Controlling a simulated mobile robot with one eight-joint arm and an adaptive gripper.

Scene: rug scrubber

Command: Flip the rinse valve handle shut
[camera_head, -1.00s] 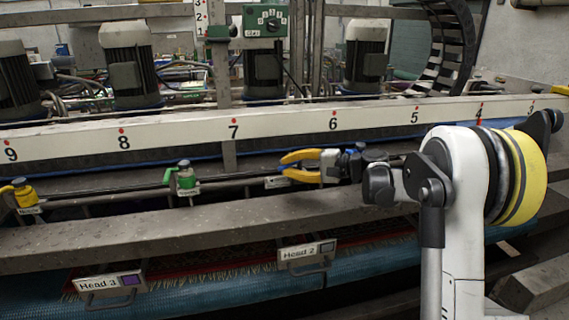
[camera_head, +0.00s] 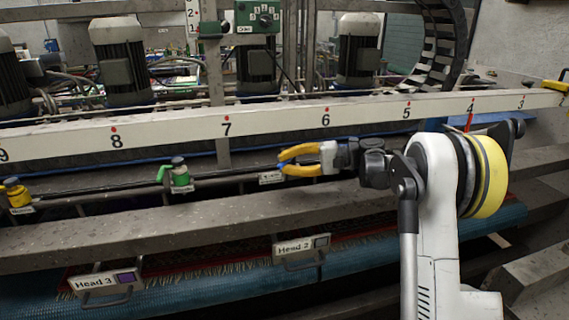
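My gripper (camera_head: 282,160) has yellow fingers and is in front of the pipe rail, right of the green valve. Its fingers are apart, with a gap between them. A small bit of blue (camera_head: 285,167) shows at the lower fingertip; it may be part of a valve, mostly hidden by the fingers. A white label (camera_head: 270,178) sits just below the fingertips, too small to read. A green valve (camera_head: 180,176) and a yellow valve (camera_head: 16,193) stand farther left on the same rail. Which one is the rinse valve cannot be read from the labels.
A white numbered beam (camera_head: 275,117) runs across behind the rail. A grey beam (camera_head: 150,225) runs in front, below it. Head 3 (camera_head: 107,282) and Head 2 (camera_head: 301,249) plates with handles hang over the rug. Motors (camera_head: 120,65) stand behind.

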